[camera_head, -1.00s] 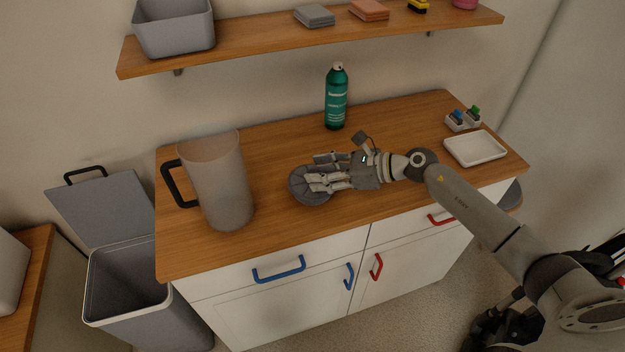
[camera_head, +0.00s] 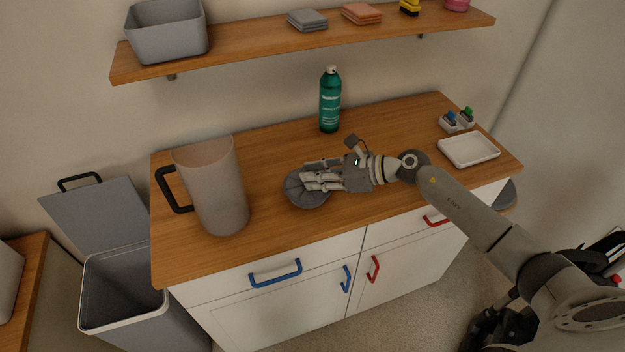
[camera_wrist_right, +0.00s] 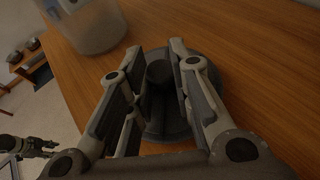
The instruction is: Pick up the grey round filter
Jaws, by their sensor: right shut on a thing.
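The grey round filter (camera_head: 307,198) lies on the wooden counter between the jug and my right arm. In the right wrist view the filter (camera_wrist_right: 178,126) is a dark disc with a raised knob (camera_wrist_right: 160,74) in its middle. My right gripper (camera_head: 310,180) reaches over it from the right, and its fingers are shut on the filter's knob. It also shows in the wrist view (camera_wrist_right: 158,72), one finger on each side of the knob. The filter looks to be still on or very near the counter.
A translucent jug (camera_head: 213,190) with a black handle stands left of the filter. A green spray can (camera_head: 330,102) stands behind. A white tray (camera_head: 469,150) and small bottles (camera_head: 458,119) sit at the right. A shelf (camera_head: 260,45) hangs above; an open bin (camera_head: 125,290) is lower left.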

